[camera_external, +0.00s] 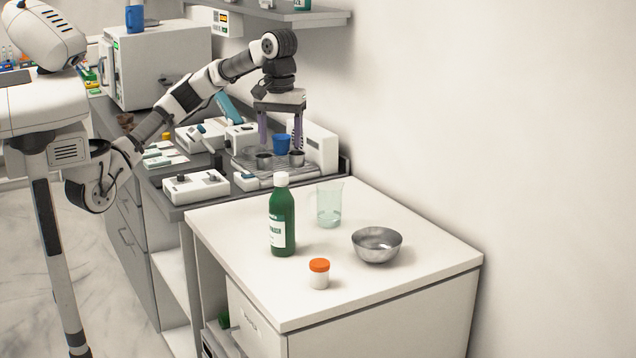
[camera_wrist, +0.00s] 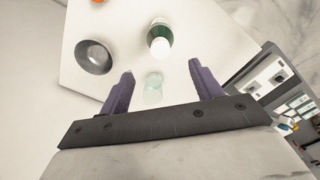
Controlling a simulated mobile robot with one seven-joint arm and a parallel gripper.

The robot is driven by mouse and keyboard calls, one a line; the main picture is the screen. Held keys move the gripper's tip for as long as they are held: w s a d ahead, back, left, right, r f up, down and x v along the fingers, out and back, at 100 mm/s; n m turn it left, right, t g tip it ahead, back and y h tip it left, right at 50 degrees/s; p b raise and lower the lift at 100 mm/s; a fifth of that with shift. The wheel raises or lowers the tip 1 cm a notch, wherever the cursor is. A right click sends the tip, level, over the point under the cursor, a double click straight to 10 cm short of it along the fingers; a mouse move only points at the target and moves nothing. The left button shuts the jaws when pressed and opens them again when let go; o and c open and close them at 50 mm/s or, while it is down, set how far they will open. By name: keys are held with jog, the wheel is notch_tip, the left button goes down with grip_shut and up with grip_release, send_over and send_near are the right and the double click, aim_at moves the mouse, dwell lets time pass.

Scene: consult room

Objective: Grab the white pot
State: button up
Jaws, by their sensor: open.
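A small white pot with an orange lid (camera_external: 319,281) stands upright near the front edge of the white-topped cabinet. In the wrist view only a bit of its orange lid (camera_wrist: 97,1) shows at the top edge. My gripper (camera_external: 280,138) is open and empty, pointing down, high and well behind the pot. In the wrist view its two purple fingers (camera_wrist: 162,72) are spread apart, with nothing held between them.
A green bottle with white cap (camera_external: 282,222), a clear beaker (camera_external: 329,204) and a metal bowl (camera_external: 377,245) stand around the pot on the white cabinet top (camera_external: 420,277). A blue cup (camera_external: 281,144) and lab devices crowd the grey counter behind. A wall bounds the right.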

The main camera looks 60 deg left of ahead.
aim_at(319, 262)
jog(key=shift+o, duration=0.3)
jog(key=w+d+f+m, duration=0.1)
jog(key=d+f+m, duration=0.2)
jog(key=d+f, duration=0.45)
jog(key=d+f+m, duration=0.3)
jog(key=d+f, duration=0.2)
jog(key=d, duration=0.5)
jog(key=f, duration=0.5)
jog(key=d+f, duration=0.1)
jog(key=f, duration=0.2)
jog(key=shift+s+a+f+p, duration=0.15)
jog(key=shift+f+p, duration=0.35)
jog(key=shift+f, duration=0.6)
jog(key=shift+s+f+p, duration=0.2)
jog(key=shift+f+p, duration=0.25)
jog(key=shift+f, duration=0.6)
jog(key=shift+s+a+f+p, duration=0.15)
jog(key=shift+f+p, duration=0.35)
jog(key=shift+f, duration=0.6)
jog(key=c, duration=1)
jog(key=shift+r, duration=0.1)
jog(key=shift+c, duration=0.2)
